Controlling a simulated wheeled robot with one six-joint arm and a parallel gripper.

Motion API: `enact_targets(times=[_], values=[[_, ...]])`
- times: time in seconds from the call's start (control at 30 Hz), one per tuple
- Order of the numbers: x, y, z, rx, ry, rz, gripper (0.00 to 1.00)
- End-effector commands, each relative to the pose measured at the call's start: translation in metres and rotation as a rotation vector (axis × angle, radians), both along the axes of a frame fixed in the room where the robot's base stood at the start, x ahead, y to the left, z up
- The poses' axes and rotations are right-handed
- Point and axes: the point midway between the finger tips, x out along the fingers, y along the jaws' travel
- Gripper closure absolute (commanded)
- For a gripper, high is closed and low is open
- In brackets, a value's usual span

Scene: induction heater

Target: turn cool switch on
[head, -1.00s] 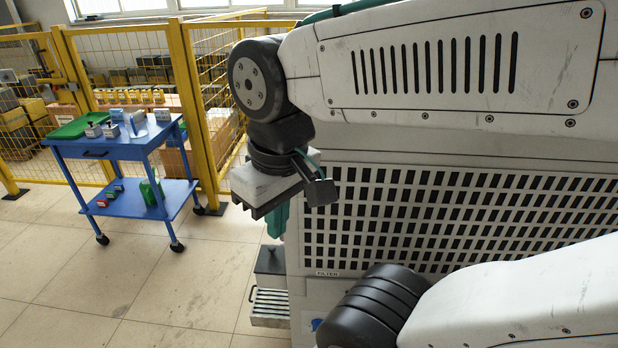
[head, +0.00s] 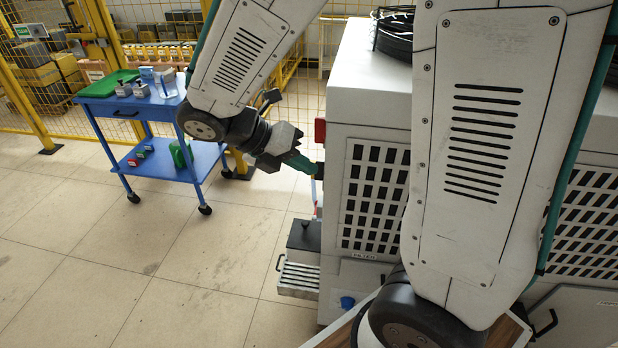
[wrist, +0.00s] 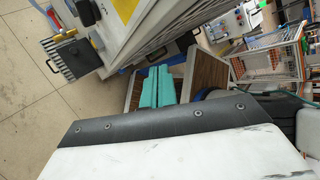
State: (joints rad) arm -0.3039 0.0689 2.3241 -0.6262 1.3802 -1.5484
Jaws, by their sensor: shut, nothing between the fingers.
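The induction heater is the white cabinet with a dark grille (head: 375,195); it also shows in the wrist view (wrist: 150,35). I cannot make out the cool switch in either view. My gripper (head: 303,163) is beside the cabinet's left edge in the head view, its teal fingers pointing toward it. I cannot tell whether they touch it. In the wrist view the teal fingers (wrist: 158,85) lie together, shut and empty. A red box (head: 319,131) sits on the cabinet's left edge, just above the fingertips in the picture.
A black-topped box with a slatted front (head: 300,260) stands low beside the cabinet. A blue cart (head: 128,113) with small items is at left, before a yellow fence (head: 60,115). Open tiled floor lies front left. A panel with coloured controls (wrist: 235,22) is upper right in the wrist view.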

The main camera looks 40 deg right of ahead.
Motion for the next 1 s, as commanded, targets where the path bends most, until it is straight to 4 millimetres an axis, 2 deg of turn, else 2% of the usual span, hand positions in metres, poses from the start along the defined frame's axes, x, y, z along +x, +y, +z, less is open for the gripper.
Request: enact_targets(times=[0.1,0.3,0.4,0.57,0.77,1.0], values=[[0.028,0.012,-0.028,-0.056,0.296,0.297,1.00],[0.062,0.030,-0.065,-0.129,0.706,0.643,1.00],[0.070,0.035,-0.076,-0.154,0.831,0.734,1.00],[0.076,0.036,-0.084,-0.167,0.914,0.790,1.00],[0.073,0.011,-0.094,-0.165,0.919,0.789,1.00],[0.069,-0.038,-0.112,-0.162,0.919,0.787,1.00]])
